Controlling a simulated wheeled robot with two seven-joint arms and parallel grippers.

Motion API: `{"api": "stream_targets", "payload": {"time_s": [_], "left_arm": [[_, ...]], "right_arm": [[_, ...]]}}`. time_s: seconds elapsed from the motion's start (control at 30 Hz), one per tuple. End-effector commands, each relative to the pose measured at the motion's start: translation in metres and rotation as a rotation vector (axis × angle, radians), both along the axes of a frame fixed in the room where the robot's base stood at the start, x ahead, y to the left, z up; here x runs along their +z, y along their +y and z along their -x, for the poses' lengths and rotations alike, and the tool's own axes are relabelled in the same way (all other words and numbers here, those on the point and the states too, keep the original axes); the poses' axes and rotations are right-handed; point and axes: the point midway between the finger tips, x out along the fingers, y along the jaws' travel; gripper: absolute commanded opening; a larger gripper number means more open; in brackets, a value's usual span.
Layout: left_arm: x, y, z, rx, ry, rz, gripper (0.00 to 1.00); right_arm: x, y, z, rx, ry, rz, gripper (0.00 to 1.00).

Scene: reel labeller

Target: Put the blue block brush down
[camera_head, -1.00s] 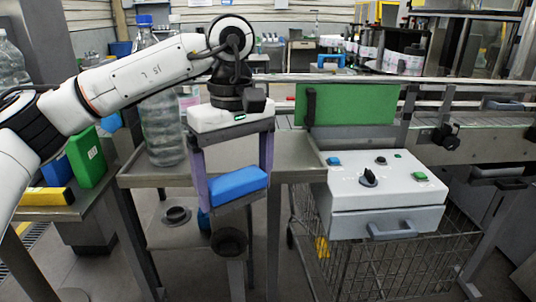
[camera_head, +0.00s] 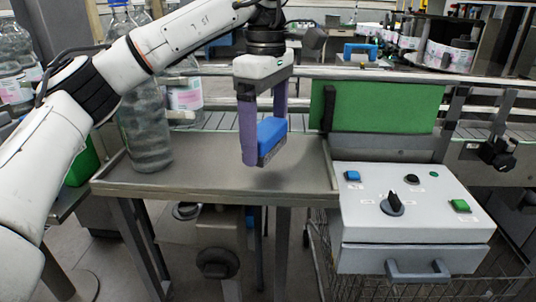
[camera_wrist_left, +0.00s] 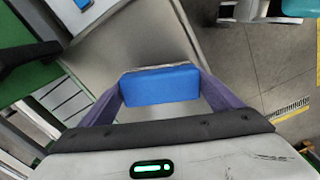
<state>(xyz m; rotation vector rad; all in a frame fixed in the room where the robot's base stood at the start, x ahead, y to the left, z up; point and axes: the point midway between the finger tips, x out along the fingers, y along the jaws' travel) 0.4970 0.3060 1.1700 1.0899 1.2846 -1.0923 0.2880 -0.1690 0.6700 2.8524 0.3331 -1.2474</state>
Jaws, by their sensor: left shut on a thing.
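My left gripper (camera_head: 264,146) is shut on the blue block brush (camera_head: 271,133), with one purple finger on each side of it. The brush has a blue block body and a thin greyish underside. It hangs over the grey metal table (camera_head: 205,178), towards its right part; a small gap seems to show beneath it, but the exact height is unclear. In the left wrist view the brush (camera_wrist_left: 160,85) sits between the fingertips, with the grey tabletop (camera_wrist_left: 128,42) behind it. My right gripper is not in view.
A grey control box (camera_head: 405,210) with buttons, a knob and a handle adjoins the table at right. A green panel (camera_head: 385,107) stands behind it, near the conveyor. The table's middle is clear.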

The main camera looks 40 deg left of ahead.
Motion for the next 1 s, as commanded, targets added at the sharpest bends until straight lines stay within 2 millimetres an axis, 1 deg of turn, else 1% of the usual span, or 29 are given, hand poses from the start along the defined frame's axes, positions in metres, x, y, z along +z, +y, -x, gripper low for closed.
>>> {"api": "stream_targets", "payload": {"time_s": [0.13,0.33,0.5,0.7,0.73,0.77,1.0], "left_arm": [[-0.010,0.000,0.000,-0.001,-0.001,0.001,0.56],[-0.037,0.000,0.000,0.000,0.000,0.001,0.56],[-0.039,-0.001,0.000,-0.001,-0.003,0.002,0.56],[-0.043,-0.001,0.000,-0.001,-0.002,0.003,0.56],[-0.042,-0.001,0.000,-0.001,-0.002,0.002,0.91],[-0.042,-0.001,0.000,-0.001,-0.001,0.002,0.93],[-0.041,-0.001,0.000,-0.001,-0.001,0.002,0.93]], "right_arm": [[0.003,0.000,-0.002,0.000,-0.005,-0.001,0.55],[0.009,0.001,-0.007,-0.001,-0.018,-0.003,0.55],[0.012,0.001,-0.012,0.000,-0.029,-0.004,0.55],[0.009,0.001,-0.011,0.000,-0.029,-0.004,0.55],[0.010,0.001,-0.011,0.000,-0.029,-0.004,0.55],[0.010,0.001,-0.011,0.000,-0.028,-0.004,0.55],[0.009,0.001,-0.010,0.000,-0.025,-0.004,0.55]]}}
